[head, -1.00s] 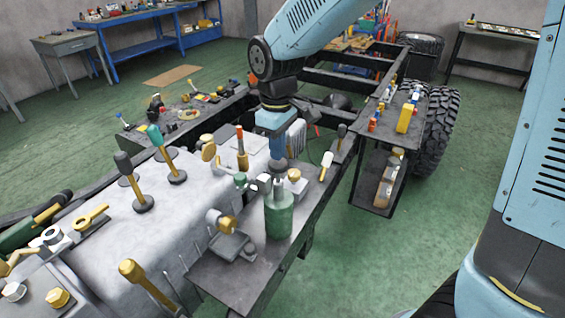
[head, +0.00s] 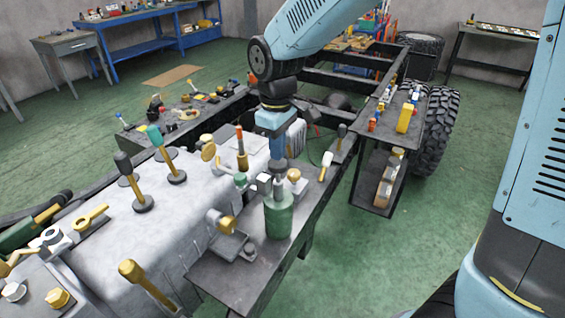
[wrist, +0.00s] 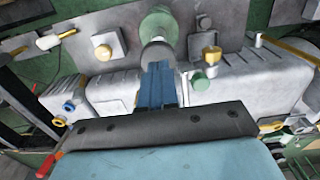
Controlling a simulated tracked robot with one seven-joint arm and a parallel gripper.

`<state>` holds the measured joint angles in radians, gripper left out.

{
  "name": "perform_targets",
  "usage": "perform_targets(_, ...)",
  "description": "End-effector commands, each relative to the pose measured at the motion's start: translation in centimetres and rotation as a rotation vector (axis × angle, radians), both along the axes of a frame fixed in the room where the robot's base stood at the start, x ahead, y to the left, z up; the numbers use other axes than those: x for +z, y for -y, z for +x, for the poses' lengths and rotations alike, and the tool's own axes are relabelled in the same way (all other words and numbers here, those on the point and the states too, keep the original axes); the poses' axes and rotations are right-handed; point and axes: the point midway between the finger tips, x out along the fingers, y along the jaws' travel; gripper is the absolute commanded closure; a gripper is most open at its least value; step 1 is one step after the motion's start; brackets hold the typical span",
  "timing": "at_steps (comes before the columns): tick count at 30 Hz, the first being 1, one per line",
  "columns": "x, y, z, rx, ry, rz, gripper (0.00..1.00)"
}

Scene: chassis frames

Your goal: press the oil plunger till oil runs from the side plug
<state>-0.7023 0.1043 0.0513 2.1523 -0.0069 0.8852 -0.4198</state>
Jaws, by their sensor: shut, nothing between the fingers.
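The oil device is a green cylinder (head: 279,215) standing upright on the dark plate at the front, with a grey stem rising from its top. My gripper (head: 279,163) is shut, pointing down right above that stem. Its blue fingers (wrist: 158,88) hold nothing. In the wrist view a grey round piece (wrist: 158,56) lies just beyond the fingertips and the green cylinder (wrist: 158,20) behind it. I cannot tell whether the fingertips touch the stem. I cannot make out which fitting is the side plug, and no running oil is visible.
A grey block with a brass knob (head: 228,225) is left of the cylinder, and a brass-topped fitting (head: 294,175) is close behind. Levers with coloured handles (head: 165,152) stand on the grey casing at left. The green floor at right is clear.

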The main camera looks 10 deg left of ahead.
Motion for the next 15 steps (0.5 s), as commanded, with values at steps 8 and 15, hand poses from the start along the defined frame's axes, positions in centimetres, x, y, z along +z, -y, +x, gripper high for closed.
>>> perform_targets(8, -0.01, -0.03, -0.01, 0.000, 0.000, 0.000, 1.00)
perform_targets(15, -0.53, -0.04, -0.02, 0.001, 0.000, 0.000, 1.00)
